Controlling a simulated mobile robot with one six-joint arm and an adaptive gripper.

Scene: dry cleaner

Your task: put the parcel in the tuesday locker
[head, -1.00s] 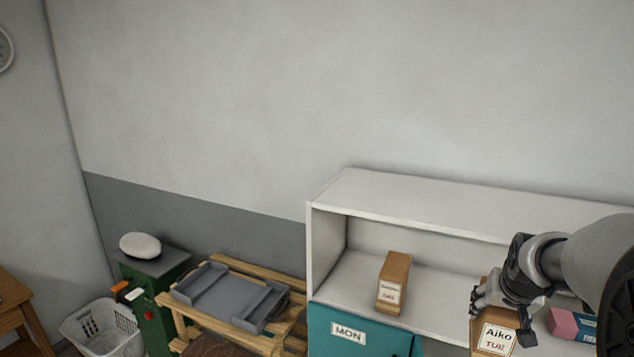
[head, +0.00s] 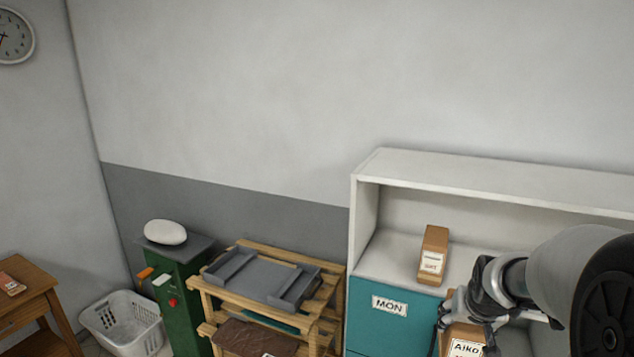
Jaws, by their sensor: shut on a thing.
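My gripper (head: 466,312) is at the lower right of the head view, shut on a brown parcel (head: 450,334). The parcel's white label reads "Aiko"; its lower part is cut off by the frame's bottom edge. The gripper and parcel are in front of a white shelf unit (head: 373,227). A teal locker door marked MON (head: 363,330) is at the unit's lower left. No locker marked for Tuesday shows; my arm covers the unit's right side.
Another brown parcel (head: 433,256) stands upright on the open shelf. To the left are a wooden rack with a grey tray (head: 258,277), a green stand (head: 187,297) with a white rounded object on top (head: 165,232), a white basket (head: 124,322) and a wooden table (head: 31,290).

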